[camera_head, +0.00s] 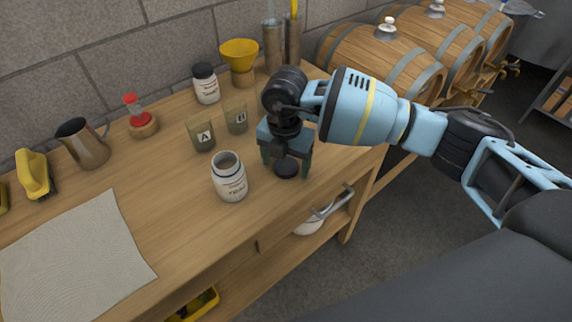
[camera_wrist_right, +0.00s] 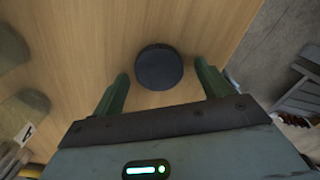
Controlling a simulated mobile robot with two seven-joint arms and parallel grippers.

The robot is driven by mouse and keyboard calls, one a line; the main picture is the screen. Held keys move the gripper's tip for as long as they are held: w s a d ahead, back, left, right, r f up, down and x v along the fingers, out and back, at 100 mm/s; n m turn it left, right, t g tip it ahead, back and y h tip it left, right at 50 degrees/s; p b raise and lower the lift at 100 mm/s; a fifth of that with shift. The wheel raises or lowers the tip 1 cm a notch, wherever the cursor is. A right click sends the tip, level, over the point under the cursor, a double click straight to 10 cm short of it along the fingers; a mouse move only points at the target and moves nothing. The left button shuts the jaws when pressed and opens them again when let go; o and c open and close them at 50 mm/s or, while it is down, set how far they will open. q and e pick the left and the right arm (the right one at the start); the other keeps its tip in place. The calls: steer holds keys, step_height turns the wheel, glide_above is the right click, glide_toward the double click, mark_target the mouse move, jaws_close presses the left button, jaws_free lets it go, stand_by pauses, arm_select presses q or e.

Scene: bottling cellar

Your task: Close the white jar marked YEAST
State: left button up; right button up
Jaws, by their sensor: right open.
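The white jar marked YEAST (camera_head: 229,182) stands upright and open on the wooden bench, with its dark inside showing at the top. A round dark lid (camera_head: 286,169) lies on the bench to the right of the jar, apart from it. My right gripper (camera_head: 287,158) points down over the lid, open. In the right wrist view the lid (camera_wrist_right: 159,67) shows between the two green fingers, with a gap on each side. I cannot tell how far above the bench the fingertips are. My left gripper is not in view.
Two pouches, one marked A (camera_head: 203,137) and one behind it (camera_head: 236,117), stand beyond the jar. A white jar with a black lid (camera_head: 206,84) and a yellow funnel (camera_head: 239,54) stand farther back. A pale cloth (camera_head: 72,258) covers the left front; bench around the jar's front is clear.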

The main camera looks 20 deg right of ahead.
mark_target(285, 166)
steer(key=c, duration=1)
steer(key=shift+r, duration=0.1)
steer(key=shift+c, duration=0.2)
steer(key=shift+r, duration=0.5)
step_height(285, 166, up, 2)
steer(key=shift+r, duration=0.25)
steer(key=s+r, duration=0.1)
steer(key=s, duration=1.5)
steer(key=shift+d+r, duration=0.15)
steer(key=shift+d, duration=0.25)
